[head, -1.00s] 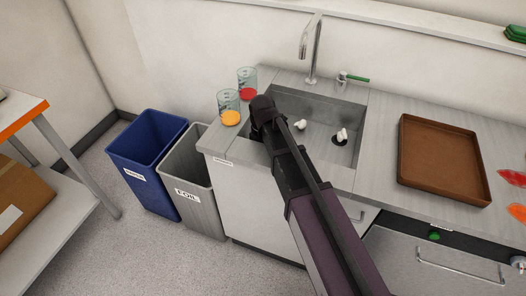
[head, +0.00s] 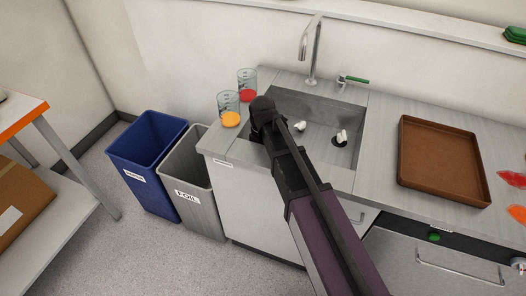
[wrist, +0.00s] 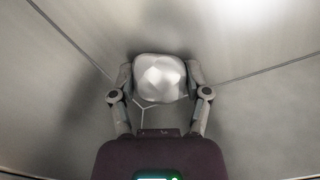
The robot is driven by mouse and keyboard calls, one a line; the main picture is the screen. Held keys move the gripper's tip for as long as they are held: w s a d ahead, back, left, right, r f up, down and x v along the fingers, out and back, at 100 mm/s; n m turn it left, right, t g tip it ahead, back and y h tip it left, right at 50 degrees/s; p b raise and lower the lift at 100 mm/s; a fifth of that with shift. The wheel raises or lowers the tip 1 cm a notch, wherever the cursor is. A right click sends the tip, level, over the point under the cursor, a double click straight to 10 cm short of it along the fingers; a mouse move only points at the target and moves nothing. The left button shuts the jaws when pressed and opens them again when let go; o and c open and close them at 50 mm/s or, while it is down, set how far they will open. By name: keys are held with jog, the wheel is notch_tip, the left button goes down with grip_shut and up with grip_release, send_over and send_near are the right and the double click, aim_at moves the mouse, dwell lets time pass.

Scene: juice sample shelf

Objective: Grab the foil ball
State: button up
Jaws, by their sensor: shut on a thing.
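The foil ball (wrist: 160,78) is silvery and faceted. In the wrist view it sits between the two fingers of my gripper (wrist: 160,82), which are shut on it from both sides. Grey metal sink surfaces lie around and behind it. In the head view my arm reaches over the left part of the sink (head: 362,122), and the arm hides the fingertips and the ball. I cannot tell whether the ball touches the sink.
Two white crumpled pieces (head: 341,137) lie in the sink near the drain. Two beakers, one with orange liquid (head: 230,119) and one with red (head: 247,95), stand close by on the left. A grey FOIL bin (head: 188,200) and blue bin (head: 150,150) stand on the floor; a brown tray (head: 440,198) lies right.

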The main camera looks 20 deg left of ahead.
jog(key=shift+r+p, duration=4.85)
jog(key=shift+r, duration=0.1)
jog(key=shift+r, duration=0.15)
